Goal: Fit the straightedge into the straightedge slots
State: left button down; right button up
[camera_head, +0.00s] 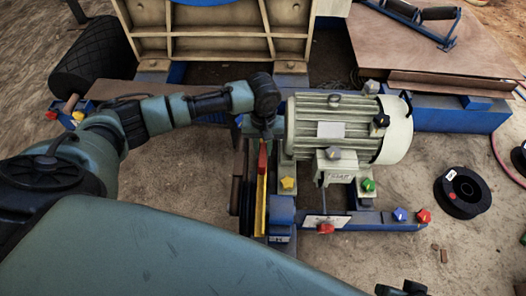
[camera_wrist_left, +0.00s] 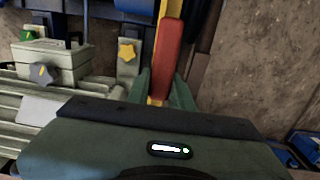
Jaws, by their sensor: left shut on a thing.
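The straightedge is a narrow yellow bar (camera_head: 260,205) with a red grip (camera_head: 262,160). In the head view it runs towards me, left of the motor. My left gripper (camera_head: 264,136) is above its far end, shut on the red grip. In the left wrist view the red grip (camera_wrist_left: 170,55) stands between the green fingers (camera_wrist_left: 163,95), with yellow bar showing beyond it. The straightedge slots cannot be made out clearly. I cannot tell whether the bar's ends touch or sit in anything. My right gripper does not show clearly.
The pale green motor (camera_head: 335,130) is close on the right of the straightedge, on a blue frame (camera_head: 375,222) with coloured star knobs. A dark reddish bar (camera_head: 236,185) lies close on its left. A black spool (camera_head: 462,192) is on the ground at right.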

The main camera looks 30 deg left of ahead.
pick_arm(q)
jog(key=shift+r, duration=0.1)
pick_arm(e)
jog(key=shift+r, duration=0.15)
